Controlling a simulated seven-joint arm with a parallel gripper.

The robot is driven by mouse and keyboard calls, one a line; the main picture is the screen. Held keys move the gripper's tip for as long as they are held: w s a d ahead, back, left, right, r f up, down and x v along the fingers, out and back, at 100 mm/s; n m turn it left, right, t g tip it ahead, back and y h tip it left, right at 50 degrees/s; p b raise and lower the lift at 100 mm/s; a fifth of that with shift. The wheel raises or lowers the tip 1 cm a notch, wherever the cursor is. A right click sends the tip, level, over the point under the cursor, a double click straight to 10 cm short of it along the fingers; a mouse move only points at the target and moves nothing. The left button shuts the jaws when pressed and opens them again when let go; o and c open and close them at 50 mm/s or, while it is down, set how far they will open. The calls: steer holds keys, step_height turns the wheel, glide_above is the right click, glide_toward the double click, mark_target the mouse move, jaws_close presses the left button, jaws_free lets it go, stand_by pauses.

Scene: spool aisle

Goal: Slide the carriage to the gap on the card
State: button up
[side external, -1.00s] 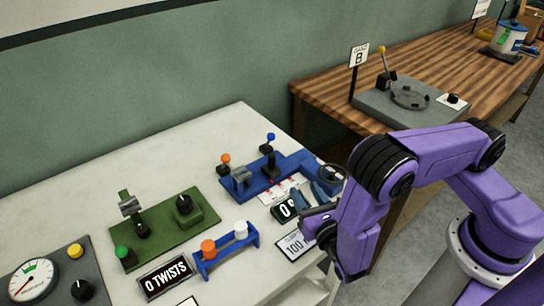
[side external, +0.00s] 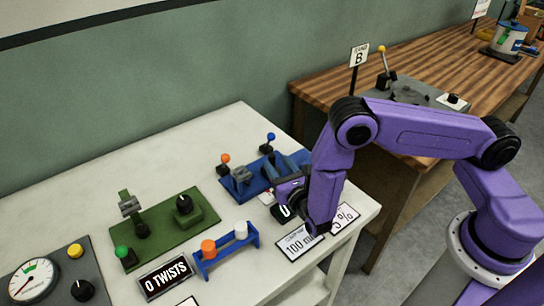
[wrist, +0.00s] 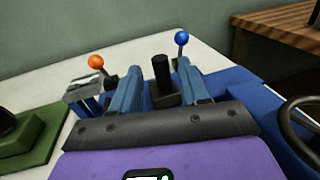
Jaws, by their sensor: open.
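The blue device (wrist: 235,85) lies on the white table; it also shows in the side view (side external: 224,170). A black upright post on a dark block (wrist: 162,75), which looks like the carriage, stands on it. My gripper (wrist: 159,70) is open, with one blue finger on either side of the post as seen from the wrist; I cannot tell whether they touch it. In the side view my gripper (side external: 285,164) hides most of the post. A card reading 100 mm (side external: 299,243) and a card with a percent sign (side external: 344,218) lie at the table's front right.
An orange-knobbed lever (wrist: 96,63) and a blue-knobbed lever (wrist: 181,40) stand behind the fingers. A black handwheel (wrist: 299,125) is at the right. A green device (side external: 165,235) and a blue stand with orange and white caps (side external: 228,255) are to the left.

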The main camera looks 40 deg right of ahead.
mark_target(274, 159)
steer(key=shift+x, duration=2.35)
jaws_close()
